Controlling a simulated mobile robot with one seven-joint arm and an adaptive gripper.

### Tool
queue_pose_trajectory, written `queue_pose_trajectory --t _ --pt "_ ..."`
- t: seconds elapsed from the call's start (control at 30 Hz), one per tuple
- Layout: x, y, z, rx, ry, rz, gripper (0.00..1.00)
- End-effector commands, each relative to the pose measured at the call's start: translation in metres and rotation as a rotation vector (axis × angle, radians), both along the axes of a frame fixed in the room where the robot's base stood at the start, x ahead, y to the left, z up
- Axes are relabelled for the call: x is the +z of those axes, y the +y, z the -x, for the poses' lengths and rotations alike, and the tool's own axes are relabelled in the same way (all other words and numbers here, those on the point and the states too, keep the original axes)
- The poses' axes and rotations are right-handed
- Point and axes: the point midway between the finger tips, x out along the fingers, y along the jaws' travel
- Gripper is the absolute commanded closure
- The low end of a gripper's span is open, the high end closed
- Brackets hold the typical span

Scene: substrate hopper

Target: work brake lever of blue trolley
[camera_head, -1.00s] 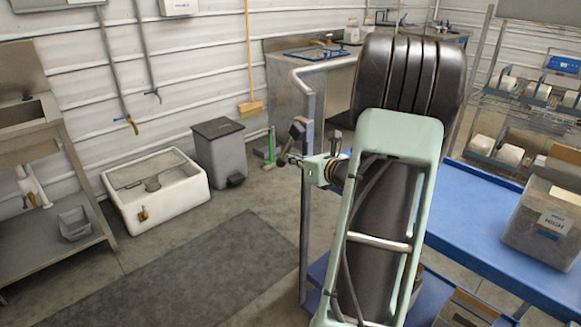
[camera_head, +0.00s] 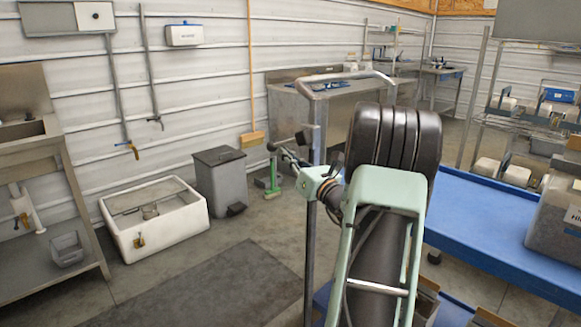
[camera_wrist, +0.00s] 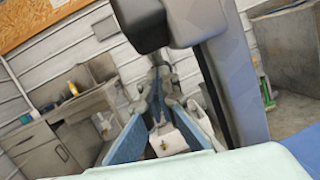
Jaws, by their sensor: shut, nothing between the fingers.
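The blue trolley (camera_head: 480,215) stands at the right, with a grey push handle (camera_head: 345,77) on an upright post (camera_head: 311,215) at its left end. A dark block (camera_head: 305,138) sits at this post and appears to be the brake lever; the wrist view shows a dark block (camera_wrist: 142,22) close by at the top, beside the grey post (camera_wrist: 236,85). My gripper (camera_head: 272,147) is shut and empty, left of and slightly below the block in the head view. It also shows in the wrist view (camera_wrist: 158,75). I cannot tell whether it touches the block.
A steel bench (camera_head: 280,110) is at the back. The floor left of the post is open, with a dark mat (camera_head: 200,290).

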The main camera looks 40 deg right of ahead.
Motion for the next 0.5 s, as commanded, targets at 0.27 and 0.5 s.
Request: queue_pose_trajectory --t 0.27,0.5 --pt "0.017 0.002 -0.013 0.002 0.002 0.000 1.00" --pt "0.024 0.002 -0.018 0.001 0.003 0.000 1.00"
